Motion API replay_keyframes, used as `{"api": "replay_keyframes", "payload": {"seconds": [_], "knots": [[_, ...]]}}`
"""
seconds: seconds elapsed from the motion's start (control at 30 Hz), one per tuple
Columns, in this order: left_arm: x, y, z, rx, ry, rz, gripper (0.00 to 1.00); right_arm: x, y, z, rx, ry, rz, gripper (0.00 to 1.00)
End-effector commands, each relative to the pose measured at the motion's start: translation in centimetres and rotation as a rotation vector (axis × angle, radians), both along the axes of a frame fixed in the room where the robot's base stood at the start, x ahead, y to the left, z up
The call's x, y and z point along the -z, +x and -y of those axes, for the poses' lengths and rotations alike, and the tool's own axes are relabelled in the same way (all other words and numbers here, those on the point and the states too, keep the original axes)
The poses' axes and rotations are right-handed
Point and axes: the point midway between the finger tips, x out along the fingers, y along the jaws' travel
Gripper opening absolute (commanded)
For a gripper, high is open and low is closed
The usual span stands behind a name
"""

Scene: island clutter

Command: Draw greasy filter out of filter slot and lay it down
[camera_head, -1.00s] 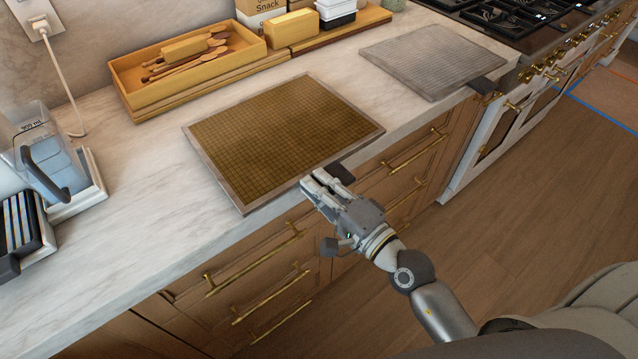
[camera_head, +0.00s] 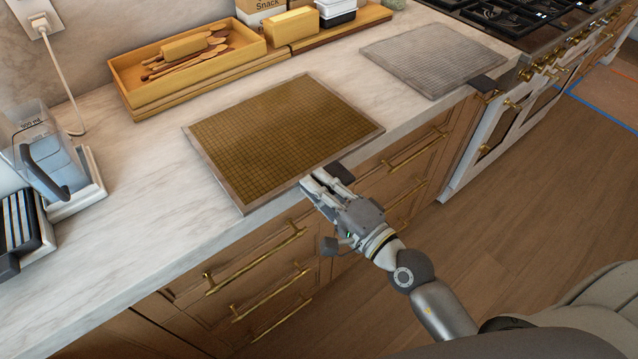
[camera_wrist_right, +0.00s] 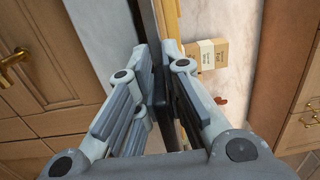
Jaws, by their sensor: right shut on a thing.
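The greasy filter (camera_head: 285,135), a flat brown mesh panel in a pale frame, lies on the marble counter, its front corner near the counter's edge. A dark tab (camera_head: 341,172) sticks out from its front side. My right gripper (camera_head: 318,184) is at that side, shut on the tab. In the right wrist view the two fingers (camera_wrist_right: 160,88) close on a dark piece, with the filter seen edge-on beyond. A second, grey filter (camera_head: 430,62) with a dark tab (camera_head: 481,84) lies at the back right. I see no filter slot. My left gripper is out of view.
A wooden tray (camera_head: 190,75) with wooden spoons stands behind the filter. Boxes and containers stand on a board (camera_head: 345,32) beside it. A clear jug (camera_head: 45,160) is at the left, a stove (camera_head: 510,20) at the far right. The counter left of the filter is bare.

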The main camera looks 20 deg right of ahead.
Motion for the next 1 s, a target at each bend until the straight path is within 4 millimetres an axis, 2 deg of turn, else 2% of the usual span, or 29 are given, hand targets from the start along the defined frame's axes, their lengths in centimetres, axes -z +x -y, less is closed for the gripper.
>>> {"api": "replay_keyframes", "payload": {"seconds": [0.63, 0.67, 0.7, 1.0], "knots": [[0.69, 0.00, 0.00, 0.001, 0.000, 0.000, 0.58, 0.74, 0.02, 0.00, 0.000, 0.000, 0.003, 0.00], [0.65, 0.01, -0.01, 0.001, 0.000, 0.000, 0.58, 0.69, 0.02, 0.01, 0.001, 0.000, 0.003, 0.12], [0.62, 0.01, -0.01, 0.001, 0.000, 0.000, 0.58, 0.67, 0.02, 0.01, 0.001, 0.000, 0.003, 0.15], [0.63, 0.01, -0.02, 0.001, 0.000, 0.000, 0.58, 0.73, 0.00, 0.00, 0.000, 0.000, 0.001, 0.15]]}}
